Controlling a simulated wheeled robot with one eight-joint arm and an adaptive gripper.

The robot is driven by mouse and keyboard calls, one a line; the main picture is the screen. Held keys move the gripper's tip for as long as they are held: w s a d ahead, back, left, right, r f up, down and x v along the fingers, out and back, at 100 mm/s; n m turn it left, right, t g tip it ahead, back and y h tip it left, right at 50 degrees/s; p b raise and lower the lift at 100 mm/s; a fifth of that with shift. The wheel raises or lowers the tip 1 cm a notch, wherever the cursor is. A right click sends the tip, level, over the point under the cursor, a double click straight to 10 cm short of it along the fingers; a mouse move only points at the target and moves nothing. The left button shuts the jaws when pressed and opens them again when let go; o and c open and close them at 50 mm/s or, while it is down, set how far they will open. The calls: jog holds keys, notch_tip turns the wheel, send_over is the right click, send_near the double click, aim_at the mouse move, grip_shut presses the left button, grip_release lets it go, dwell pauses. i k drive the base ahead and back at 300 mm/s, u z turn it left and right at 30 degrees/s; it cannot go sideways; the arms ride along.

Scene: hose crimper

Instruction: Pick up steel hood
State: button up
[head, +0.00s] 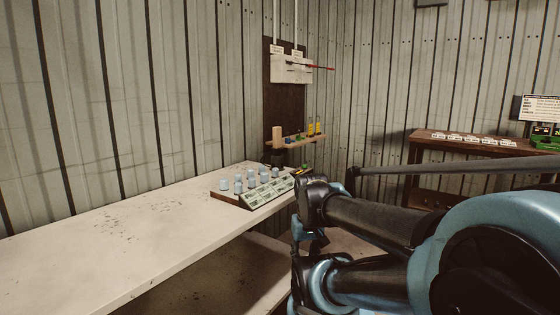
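Several small pale blue-grey metal cylinders (238,187) stand upright in rows on a wooden tray (226,197) at the far end of the white workbench. They look like hoods, but at this size I cannot tell which is the steel one. A sloped front panel (268,193) with several small printed labels, too small to read, runs along the tray. My folded arm fills the lower right, with its nearest joint to the right of the tray. My gripper does not show, and nothing held is visible.
The white workbench (110,250) is mostly clear, with dark specks. A small wall shelf (298,141) behind it holds coloured items, below a white panel (291,69) with a red rod. A brown table (470,146) with labels and a green device (545,142) stands at right.

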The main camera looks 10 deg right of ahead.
aim_at(278, 159)
jog(key=k, duration=1.15)
jog(key=z, duration=0.5)
jog(key=i, duration=2.05)
jog(key=u, duration=0.3)
